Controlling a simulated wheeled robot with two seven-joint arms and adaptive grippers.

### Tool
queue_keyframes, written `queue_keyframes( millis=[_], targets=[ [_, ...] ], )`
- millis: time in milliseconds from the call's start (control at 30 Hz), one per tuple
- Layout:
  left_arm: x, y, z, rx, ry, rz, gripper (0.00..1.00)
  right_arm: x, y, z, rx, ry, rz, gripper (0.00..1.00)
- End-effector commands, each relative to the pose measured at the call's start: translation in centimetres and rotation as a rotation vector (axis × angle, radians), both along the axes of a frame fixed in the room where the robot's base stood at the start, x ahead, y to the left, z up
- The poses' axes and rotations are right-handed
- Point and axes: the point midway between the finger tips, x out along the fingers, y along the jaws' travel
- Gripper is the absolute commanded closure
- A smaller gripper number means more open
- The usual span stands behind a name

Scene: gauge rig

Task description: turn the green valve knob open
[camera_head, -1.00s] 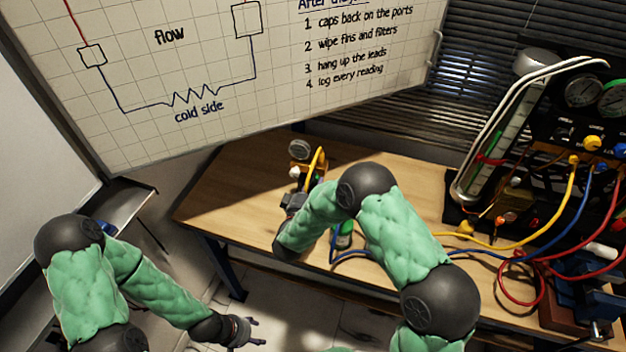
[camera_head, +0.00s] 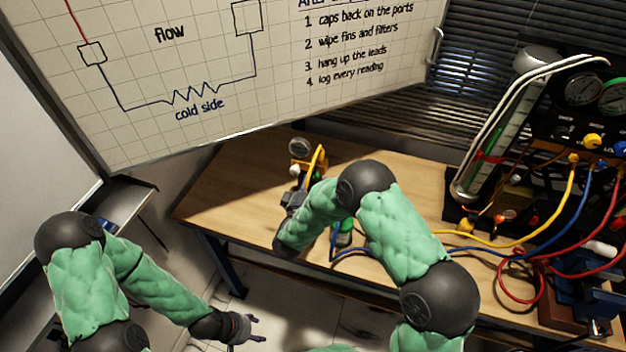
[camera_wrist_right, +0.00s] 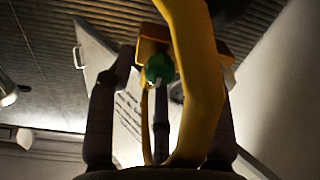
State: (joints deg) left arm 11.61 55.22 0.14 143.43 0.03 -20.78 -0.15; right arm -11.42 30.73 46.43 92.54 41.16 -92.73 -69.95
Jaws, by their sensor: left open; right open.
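The green valve knob (camera_wrist_right: 158,68) shows in the right wrist view, in front of a yellow-orange body (camera_wrist_right: 152,45). My right gripper (camera_wrist_right: 170,75) is open, with a dark finger on each side of the knob. I see no finger clearly touching it. In the head view the right gripper (camera_head: 293,199) is beside the small yellow gauge unit (camera_head: 301,151) on the bench; the knob cannot be made out there. My left gripper (camera_head: 256,329) is open and empty, low in front of the bench.
A yellow hose (camera_wrist_right: 197,90) crosses close in front of the right wrist camera. A green item (camera_head: 343,236) stands partly behind my right arm on the wooden bench (camera_head: 235,185). The gauge panel (camera_head: 585,130) and coloured hoses fill the right. A whiteboard (camera_head: 230,120) stands behind.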

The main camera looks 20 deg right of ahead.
Motion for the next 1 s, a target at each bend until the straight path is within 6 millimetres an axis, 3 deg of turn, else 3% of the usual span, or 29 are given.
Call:
queue_keyframes(
  millis=[167, 700, 1000],
  targets=[
    [0.0, 0.0, 0.0, 0.000, 0.000, 0.000, 0.46, -1.1, 0.7, 0.0, -0.001, 0.001, 0.001, 0.49],
    [0.0, 0.0, 0.0, 0.000, 0.000, 0.000, 0.46, -9.0, 5.8, 0.0, -0.001, 0.002, 0.005, 0.49],
    [0.0, 0.0, 0.0, 0.000, 0.000, 0.000, 0.46, -10.2, 6.4, 0.0, -0.001, 0.001, 0.000, 0.49]
  ],
)
